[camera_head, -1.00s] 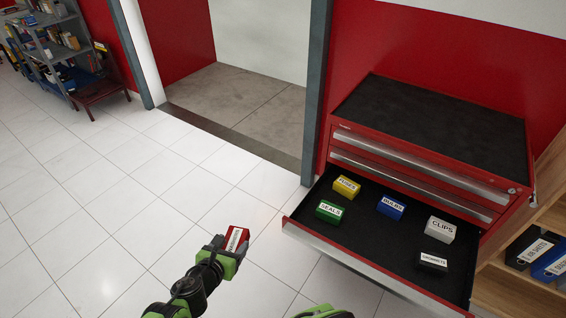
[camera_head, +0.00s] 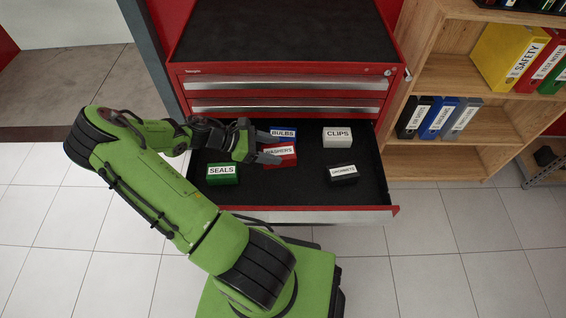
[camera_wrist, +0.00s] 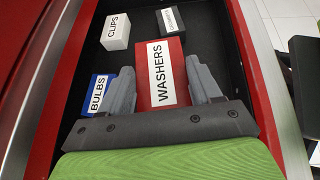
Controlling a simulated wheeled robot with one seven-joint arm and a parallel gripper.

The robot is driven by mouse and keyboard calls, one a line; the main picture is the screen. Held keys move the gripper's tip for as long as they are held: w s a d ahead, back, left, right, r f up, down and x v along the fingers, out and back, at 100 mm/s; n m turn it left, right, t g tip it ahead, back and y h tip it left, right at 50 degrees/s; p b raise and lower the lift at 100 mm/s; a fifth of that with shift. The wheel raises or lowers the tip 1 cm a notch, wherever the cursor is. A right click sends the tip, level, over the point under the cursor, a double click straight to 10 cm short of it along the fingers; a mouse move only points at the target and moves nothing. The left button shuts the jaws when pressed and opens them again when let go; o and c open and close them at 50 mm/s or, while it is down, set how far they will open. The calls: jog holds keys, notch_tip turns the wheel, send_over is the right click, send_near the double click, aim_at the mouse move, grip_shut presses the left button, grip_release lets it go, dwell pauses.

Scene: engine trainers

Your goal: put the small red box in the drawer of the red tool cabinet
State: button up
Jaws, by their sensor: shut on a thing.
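The small red box labelled WASHERS (camera_head: 281,158) is between the fingers of my gripper (camera_head: 275,147), over or in the open drawer (camera_head: 300,199) of the red tool cabinet (camera_head: 282,67). In the wrist view, the two grey fingers stand on either side of the red box (camera_wrist: 160,74), with its label facing the camera. My gripper is shut on it. I cannot tell whether the box's underside touches the drawer floor.
In the drawer are a blue BULBS box (camera_head: 284,134) close behind the red box, a green SEALS box (camera_head: 222,174), a grey CLIPS box (camera_head: 337,137) and a black box (camera_head: 343,174). A wooden shelf (camera_head: 440,160) stands right.

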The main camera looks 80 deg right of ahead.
jog(key=shift+s+a+f+y+b, duration=0.15)
jog(key=shift+s+a+b, duration=0.1)
jog(key=shift+s+a, duration=0.25)
jog(key=shift+s+a+f+y+b, duration=0.1)
jog(key=shift+s+a+y+b, duration=0.1)
jog(key=shift+s+a, duration=0.2)
jog(key=f+b, duration=0.1)
jog(key=f, duration=0.2)
jog(key=f+b, duration=0.2)
jog(key=f, duration=0.1)
jog(key=a+f+b, duration=0.1)
jog(key=f, duration=0.2)
jog(key=shift+f+b, duration=0.2)
jog(key=shift+b, duration=0.15)
jog(key=shift+r, duration=0.15)
jog(key=o, duration=1.3)
